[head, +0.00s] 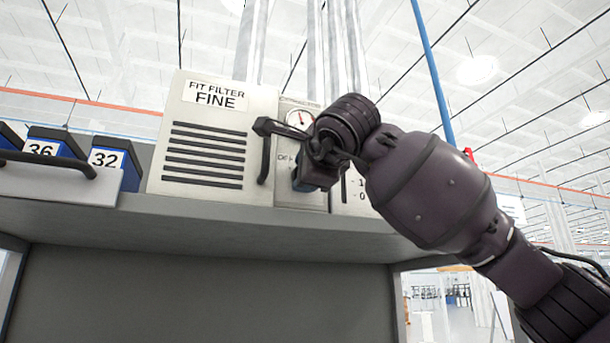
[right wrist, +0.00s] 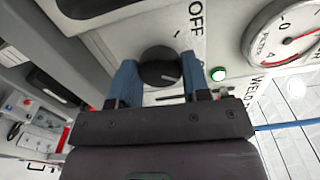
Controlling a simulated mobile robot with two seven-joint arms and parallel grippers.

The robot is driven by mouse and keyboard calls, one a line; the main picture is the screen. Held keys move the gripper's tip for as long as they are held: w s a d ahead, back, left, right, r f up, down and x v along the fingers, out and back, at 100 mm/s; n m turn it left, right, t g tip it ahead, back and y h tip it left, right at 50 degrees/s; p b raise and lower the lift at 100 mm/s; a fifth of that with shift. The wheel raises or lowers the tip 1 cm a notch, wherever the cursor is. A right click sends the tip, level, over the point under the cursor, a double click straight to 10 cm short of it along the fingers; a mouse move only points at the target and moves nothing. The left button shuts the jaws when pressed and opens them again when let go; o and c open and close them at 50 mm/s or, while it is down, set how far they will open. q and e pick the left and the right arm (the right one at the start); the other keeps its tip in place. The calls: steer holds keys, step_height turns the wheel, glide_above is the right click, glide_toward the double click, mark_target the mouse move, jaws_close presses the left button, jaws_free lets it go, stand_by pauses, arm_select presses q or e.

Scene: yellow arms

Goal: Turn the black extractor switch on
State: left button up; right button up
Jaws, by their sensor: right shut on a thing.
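The black extractor switch (right wrist: 160,66) is a round knob on the pale panel, seen in the right wrist view. My left gripper is not in view.
A green lamp (right wrist: 218,74) and a round gauge (right wrist: 285,38) sit beside the knob. A filter box (head: 205,135) labelled FIT FILTER FINE, with a dark handle (head: 265,160), stands left of the panel on a grey shelf (head: 230,213). Blue numbered bins (head: 110,160) are further left.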

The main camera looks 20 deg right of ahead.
steer(key=shift+m, duration=1)
steer(key=o, duration=0.9)
steer(key=shift+o, duration=0.2)
steer(key=shift+s, duration=0.1)
steer(key=s+b, duration=0.1)
steer(key=s, duration=0.9)
steer(key=shift+s+d, duration=0.2)
steer(key=shift+s, duration=0.1)
